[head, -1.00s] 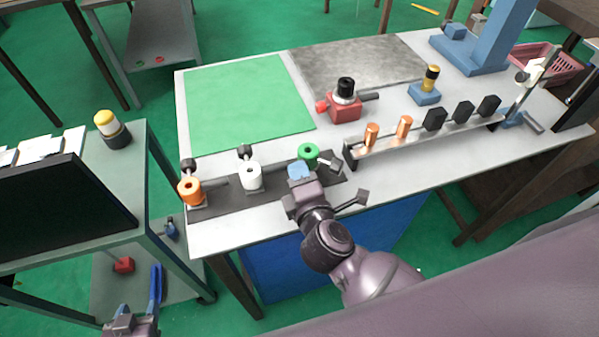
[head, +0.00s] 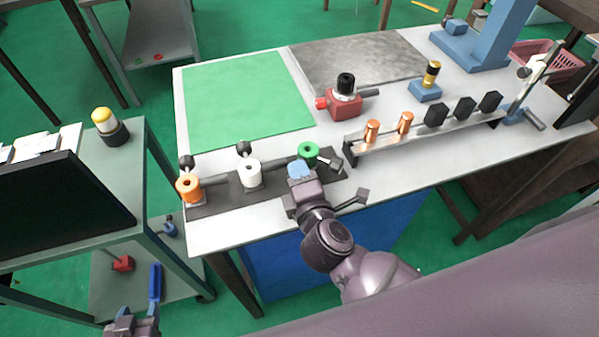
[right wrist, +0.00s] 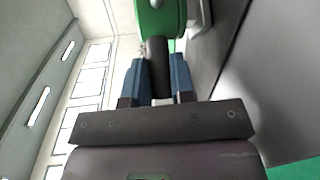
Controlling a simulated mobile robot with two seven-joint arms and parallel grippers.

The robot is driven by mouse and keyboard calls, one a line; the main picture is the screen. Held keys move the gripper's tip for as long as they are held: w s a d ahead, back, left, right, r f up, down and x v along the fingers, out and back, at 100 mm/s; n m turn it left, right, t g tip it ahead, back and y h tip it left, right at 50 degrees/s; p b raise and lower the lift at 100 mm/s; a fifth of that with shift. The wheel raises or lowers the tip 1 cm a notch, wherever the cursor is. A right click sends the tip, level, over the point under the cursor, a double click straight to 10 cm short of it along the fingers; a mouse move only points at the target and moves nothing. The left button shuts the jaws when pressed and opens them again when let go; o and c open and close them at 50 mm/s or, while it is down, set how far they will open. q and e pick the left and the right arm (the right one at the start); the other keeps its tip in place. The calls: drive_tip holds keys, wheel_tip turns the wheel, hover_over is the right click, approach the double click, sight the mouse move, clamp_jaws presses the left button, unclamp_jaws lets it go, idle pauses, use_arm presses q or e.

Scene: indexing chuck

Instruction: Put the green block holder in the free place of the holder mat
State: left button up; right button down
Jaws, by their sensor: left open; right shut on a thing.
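The green block holder (head: 309,152) is at the right end of the dark holder mat (head: 222,203). My right gripper (head: 300,171) is shut on its black handle, which shows between the blue fingers in the right wrist view (right wrist: 157,68). The holder's green body (right wrist: 160,16) is just beyond the fingertips. I cannot tell whether its base touches the mat, as my gripper hides it. A white holder (head: 249,173) and an orange holder (head: 189,187) stand further left on the mat. My left gripper (head: 133,322) is open at the lower left, partly out of frame.
A rail with copper cylinders (head: 371,131) and black blocks (head: 464,108) stands close right of the green holder. Behind are a red chuck (head: 345,103), a green mat (head: 245,98) and a grey plate (head: 355,62). A side cart (head: 150,228) stands at left.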

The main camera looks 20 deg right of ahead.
drive_tip(key=shift+f, duration=0.15)
drive_tip(key=c, duration=0.9)
unclamp_jaws()
drive_tip(key=shift+s, duration=0.15)
drive_tip(key=shift+s, duration=0.25)
drive_tip(key=s, duration=0.3)
drive_tip(key=s+r+b, duration=0.1)
drive_tip(key=s, duration=0.6)
drive_tip(key=shift+r+b, duration=0.25)
drive_tip(key=shift+b, duration=0.15)
